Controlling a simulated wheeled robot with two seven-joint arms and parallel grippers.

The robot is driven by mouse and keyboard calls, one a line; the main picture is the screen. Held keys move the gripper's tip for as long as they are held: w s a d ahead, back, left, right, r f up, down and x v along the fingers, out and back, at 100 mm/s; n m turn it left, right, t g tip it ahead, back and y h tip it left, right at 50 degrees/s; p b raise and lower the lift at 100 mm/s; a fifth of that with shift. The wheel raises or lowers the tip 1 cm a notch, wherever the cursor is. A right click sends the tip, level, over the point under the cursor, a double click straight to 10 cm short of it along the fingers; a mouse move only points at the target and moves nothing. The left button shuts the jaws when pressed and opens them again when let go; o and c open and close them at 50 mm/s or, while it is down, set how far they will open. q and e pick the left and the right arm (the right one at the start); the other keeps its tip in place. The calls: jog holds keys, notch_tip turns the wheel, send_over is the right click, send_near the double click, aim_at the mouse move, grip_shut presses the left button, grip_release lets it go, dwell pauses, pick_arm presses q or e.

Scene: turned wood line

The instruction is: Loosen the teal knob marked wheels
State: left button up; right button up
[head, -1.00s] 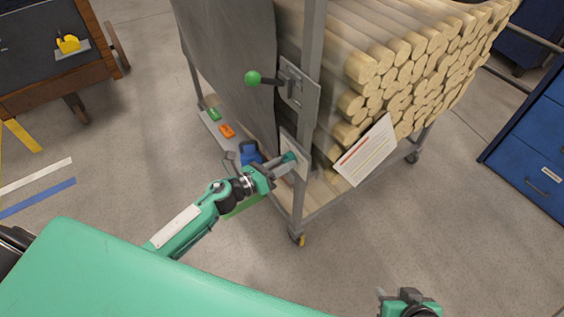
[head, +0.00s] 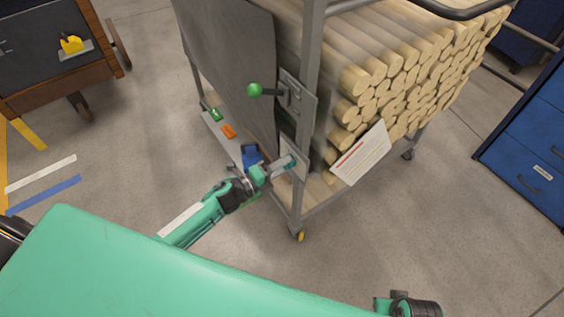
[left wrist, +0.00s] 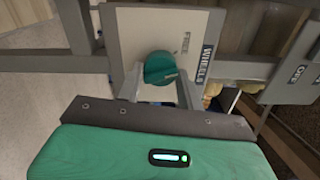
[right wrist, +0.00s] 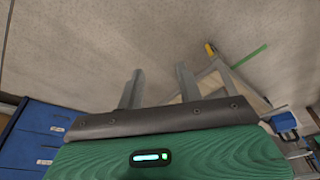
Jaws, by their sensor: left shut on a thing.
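The teal knob (left wrist: 160,68) sits on a pale plate (left wrist: 194,32) with a dark label reading WHEELS, fixed to the cart's grey post. In the head view the knob (head: 290,161) shows low on the cart's near corner. My left gripper (head: 281,166) reaches it from the left. In the left wrist view the left gripper's fingers (left wrist: 158,84) stand on either side of the knob, shut on it. A pale mark on the knob's face is tilted. My right gripper (right wrist: 158,84) is open and empty, pointing over bare floor, away from the knob.
A green-balled lever (head: 255,90) sticks out above the knob. The cart (head: 308,112) carries stacked round wood (head: 390,75), with a white sheet (head: 361,153) hanging at its end. Blue drawers (head: 530,150) stand right, a wooden bench (head: 60,85) left. Floor in front is clear.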

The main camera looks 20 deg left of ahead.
pick_arm(q)
jog(key=shift+a+n+p, duration=0.1)
jog(key=shift+n+p, duration=1.25)
jog(key=shift+n, duration=1.45)
pick_arm(e)
notch_tip(320, 180, down, 7)
jog(key=s, duration=0.1)
jog(key=shift+r+g, duration=0.15)
jog(key=shift+g, duration=0.25)
pick_arm(q)
jog(key=o, duration=1)
jog(key=shift+s, duration=0.1)
